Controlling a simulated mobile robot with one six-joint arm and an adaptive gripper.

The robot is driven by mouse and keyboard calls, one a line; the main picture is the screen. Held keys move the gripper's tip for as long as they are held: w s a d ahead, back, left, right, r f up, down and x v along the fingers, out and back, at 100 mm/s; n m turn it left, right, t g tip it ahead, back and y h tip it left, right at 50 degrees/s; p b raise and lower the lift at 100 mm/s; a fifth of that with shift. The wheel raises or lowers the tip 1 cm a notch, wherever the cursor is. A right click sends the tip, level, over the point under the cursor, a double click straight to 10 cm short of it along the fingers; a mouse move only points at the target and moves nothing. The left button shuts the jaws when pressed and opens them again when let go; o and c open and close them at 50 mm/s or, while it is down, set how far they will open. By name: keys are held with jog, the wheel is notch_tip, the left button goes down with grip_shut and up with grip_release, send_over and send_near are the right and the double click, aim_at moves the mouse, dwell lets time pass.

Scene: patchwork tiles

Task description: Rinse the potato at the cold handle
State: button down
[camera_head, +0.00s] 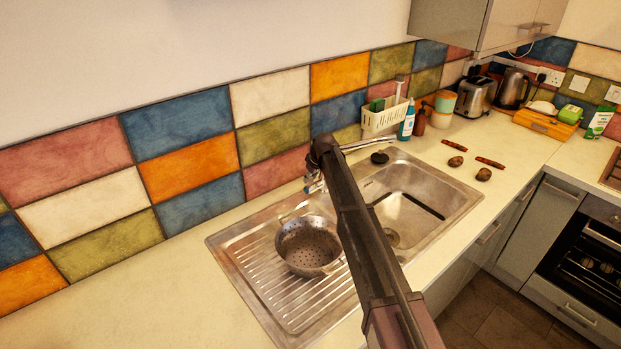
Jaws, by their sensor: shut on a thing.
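My dark arm reaches up from the bottom edge across the sink (415,184); its far end shows near the tap. My gripper does not show, so what it holds cannot be seen. The chrome tap (366,146) stands behind the sink, with its spout pointing right. A handle with a bluish tint (314,186) shows just left of my arm; the rest of the tap's base is hidden. Two brown, potato-like lumps lie on the counter right of the sink, one farther back (456,161) and one nearer (483,174).
A metal colander (308,246) sits on the drainboard (262,285). A round black object (379,157) lies at the sink's back rim. Two reddish-brown sticks (490,162) lie near the lumps. A white caddy (386,118) and blue bottle (407,120) stand behind. The left counter is clear.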

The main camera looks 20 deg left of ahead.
jog(key=shift+s+d+f+t+y+b, duration=0.3)
jog(key=shift+s+d+t+y+b, duration=0.25)
jog(key=shift+y+b, duration=0.5)
jog(key=shift+w+d+r+t+y+b, duration=0.15)
jog(key=shift+r+t+y+b, duration=0.1)
jog(key=shift+y+b, duration=0.15)
jog(key=shift+c, duration=2)
grip_release()
jog(key=shift+w+a+h, duration=0.1)
jog(key=shift+a+h, duration=0.1)
jog(key=shift+h, duration=0.05)
